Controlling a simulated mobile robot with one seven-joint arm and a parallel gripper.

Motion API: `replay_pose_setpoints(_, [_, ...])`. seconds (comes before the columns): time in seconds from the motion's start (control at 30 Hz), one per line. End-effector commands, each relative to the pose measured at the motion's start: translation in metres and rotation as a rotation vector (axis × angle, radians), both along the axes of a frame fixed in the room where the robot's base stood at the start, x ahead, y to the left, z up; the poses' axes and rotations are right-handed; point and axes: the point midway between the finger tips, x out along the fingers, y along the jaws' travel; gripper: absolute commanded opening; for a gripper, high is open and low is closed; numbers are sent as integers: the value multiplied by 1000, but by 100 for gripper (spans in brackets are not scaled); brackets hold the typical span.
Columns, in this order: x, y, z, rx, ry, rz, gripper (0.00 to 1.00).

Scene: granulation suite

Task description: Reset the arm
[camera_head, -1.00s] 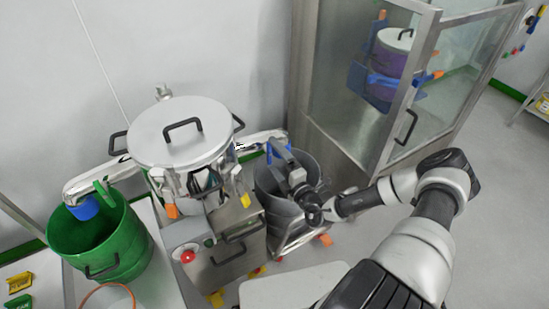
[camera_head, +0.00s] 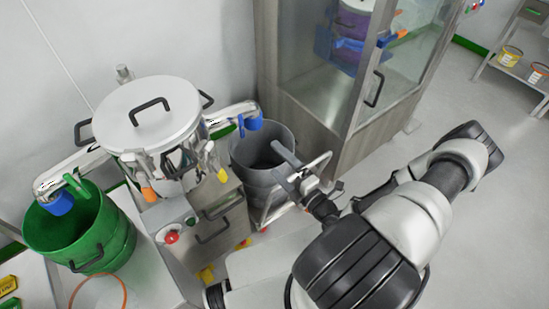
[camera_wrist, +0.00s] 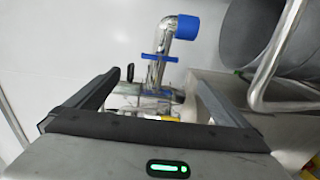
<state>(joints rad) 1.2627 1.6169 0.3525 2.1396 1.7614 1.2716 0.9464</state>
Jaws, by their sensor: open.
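My gripper (camera_head: 293,168) is at the end of my arm, at the right front side of the grey bin (camera_head: 246,178), with its fingers pointing toward the machine. In the wrist view the two dark fingers of my gripper (camera_wrist: 155,85) stand wide apart with nothing between them. A shiny outlet pipe with a blue end (camera_wrist: 185,28) shows beyond the fingers. The grey bin also shows at the upper right of the wrist view (camera_wrist: 245,35).
A lidded steel machine (camera_head: 150,120) stands left of the bin. A green bucket (camera_head: 80,235) sits at the far left. A glass-doored cabinet (camera_head: 330,90) stands behind the bin. A shelf with small tubs (camera_head: 515,68) is at the far right. Floor on the right is clear.

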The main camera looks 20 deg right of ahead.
Motion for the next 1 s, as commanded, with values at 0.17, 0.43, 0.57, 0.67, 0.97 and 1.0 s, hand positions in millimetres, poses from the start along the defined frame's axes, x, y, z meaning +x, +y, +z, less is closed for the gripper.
replay_pose_setpoints(0.17, [0,0,0,0,0,0,100])
replay_pose_setpoints(0.43, [0,0,0,0,0,1,100])
replay_pose_setpoints(0.57, [1,4,11,-56,-21,51,100])
replay_pose_setpoints(0.67, [0,14,35,-196,-77,180,100])
replay_pose_setpoints(0.97, [-30,64,137,-862,-436,822,100])
replay_pose_setpoints(1.0, [-36,69,149,-950,-495,907,100])
